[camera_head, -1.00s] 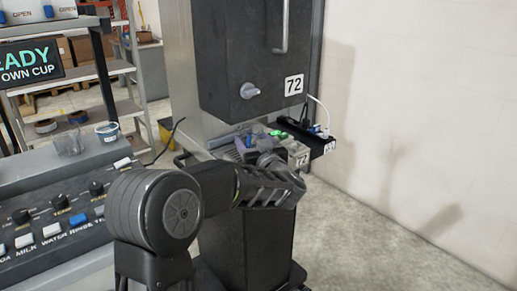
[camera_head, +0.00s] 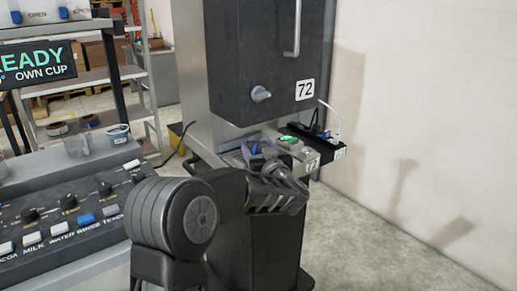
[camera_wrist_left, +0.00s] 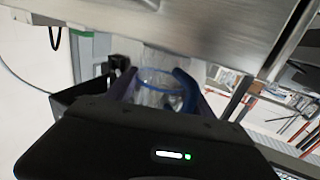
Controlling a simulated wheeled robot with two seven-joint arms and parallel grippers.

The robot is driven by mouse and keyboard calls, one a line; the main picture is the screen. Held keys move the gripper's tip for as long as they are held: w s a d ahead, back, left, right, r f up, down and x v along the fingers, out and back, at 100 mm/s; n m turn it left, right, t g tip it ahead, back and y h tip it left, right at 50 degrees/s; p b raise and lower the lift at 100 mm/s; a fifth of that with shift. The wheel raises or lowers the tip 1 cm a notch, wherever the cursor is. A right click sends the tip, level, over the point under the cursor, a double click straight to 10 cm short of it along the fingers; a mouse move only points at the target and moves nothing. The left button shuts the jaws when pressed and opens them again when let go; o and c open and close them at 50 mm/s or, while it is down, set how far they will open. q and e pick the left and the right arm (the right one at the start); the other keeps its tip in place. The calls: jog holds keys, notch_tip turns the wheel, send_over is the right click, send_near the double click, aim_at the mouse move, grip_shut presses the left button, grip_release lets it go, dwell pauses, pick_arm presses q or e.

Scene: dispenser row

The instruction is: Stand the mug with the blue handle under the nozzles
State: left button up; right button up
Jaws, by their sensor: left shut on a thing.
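My left gripper (camera_head: 262,158) is in front of the dark dispenser marked 72, low by its ledge. In the left wrist view it (camera_wrist_left: 158,88) is shut on a clear glass mug (camera_wrist_left: 160,98), which shows between its purplish fingers. A small blue part (camera_head: 254,148) shows between the fingers in the head view; I cannot tell for sure that it is the handle. The mug's base is hidden by the gripper. I cannot make out the nozzles. My right gripper is not in view.
A button console (camera_head: 70,205) stands at left, with a clear vessel (camera_head: 77,145) and a blue-banded cup-like thing (camera_head: 118,134) behind it. A lit display (camera_head: 38,64) is above. The dispenser (camera_head: 225,60) has a black side ledge (camera_head: 318,145) with cables. Open floor lies at right.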

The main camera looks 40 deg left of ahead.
pick_arm(q)
jog(key=shift+f, duration=0.6)
jog(key=o, duration=1.8)
jog(key=shift+o, duration=0.2)
jog(key=shift+d, duration=0.1)
jog(key=v, duration=0.7)
jog(key=shift+s+d, duration=0.25)
